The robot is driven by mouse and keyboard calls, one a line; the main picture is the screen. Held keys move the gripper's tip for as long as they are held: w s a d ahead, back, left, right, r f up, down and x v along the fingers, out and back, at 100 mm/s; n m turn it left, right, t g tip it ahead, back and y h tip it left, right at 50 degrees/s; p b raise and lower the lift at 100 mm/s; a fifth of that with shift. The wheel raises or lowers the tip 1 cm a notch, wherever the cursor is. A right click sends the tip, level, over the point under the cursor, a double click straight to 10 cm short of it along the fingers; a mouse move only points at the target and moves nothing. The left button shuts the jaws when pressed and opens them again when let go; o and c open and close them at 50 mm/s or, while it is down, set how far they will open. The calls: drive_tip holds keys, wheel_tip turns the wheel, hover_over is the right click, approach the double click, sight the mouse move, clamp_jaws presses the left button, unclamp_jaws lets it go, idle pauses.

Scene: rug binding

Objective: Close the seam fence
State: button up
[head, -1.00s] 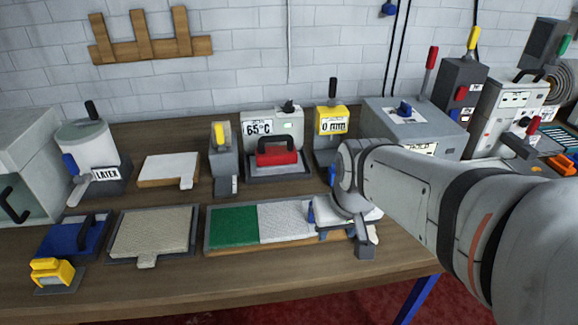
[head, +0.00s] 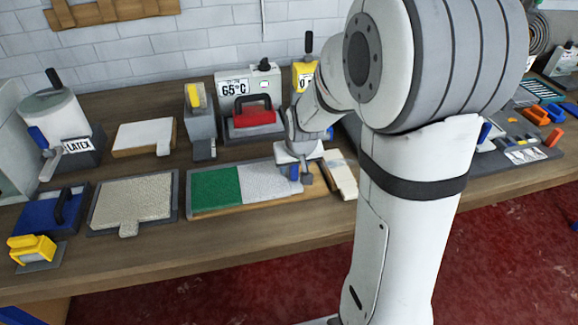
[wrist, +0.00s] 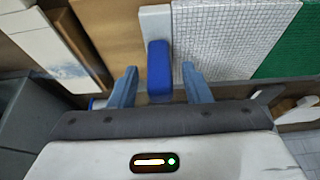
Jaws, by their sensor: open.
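The seam fence appears to be the light grey bar (wrist: 155,22) with a blue handle (wrist: 160,70), at the edge of the white gridded panel (wrist: 225,35) in the wrist view. My gripper (wrist: 159,78) is open, with one blue-grey finger on each side of the handle; I cannot tell whether either touches it. In the head view my gripper (head: 300,172) is low at the right end of the green and white board (head: 225,206). A bit of the blue handle (head: 294,172) shows there; most of the fence is hidden.
A white-topped block (head: 342,176) lies close right of the board. A beige mat tray (head: 133,200) is to the left. The table's front strip is clear.

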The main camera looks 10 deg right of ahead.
drive_tip(key=shift+x, duration=0.95)
clamp_jaws()
